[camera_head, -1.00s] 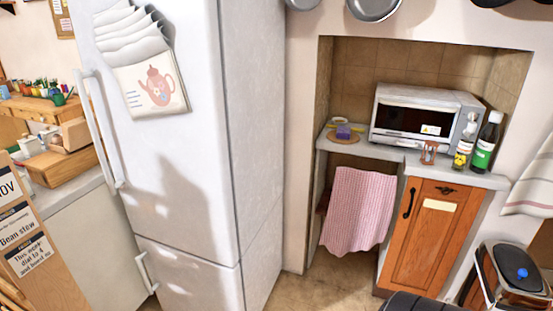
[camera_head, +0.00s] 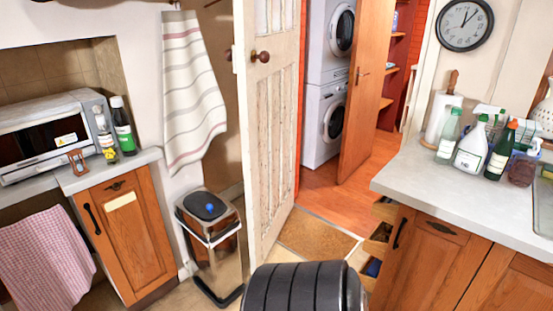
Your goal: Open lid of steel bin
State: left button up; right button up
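The steel bin (camera_head: 218,262) stands on the floor left of the open white door, against the wall beside the wooden cabinet. Its body is shiny steel. Its dark lid (camera_head: 205,207) is closed and has a blue spot near the middle. A dark ribbed part of my own body fills the bottom centre, to the right of the bin. Neither of my grippers shows in this view, so their state is hidden.
A cabinet (camera_head: 126,236) with a microwave oven (camera_head: 45,133) above stands left of the bin. The white door (camera_head: 268,120) stands open just right of it. A counter (camera_head: 455,200) with bottles is at right. A doormat (camera_head: 318,238) lies in the doorway.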

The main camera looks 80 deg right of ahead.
aim_at(204, 205)
jog(key=z, duration=1.95)
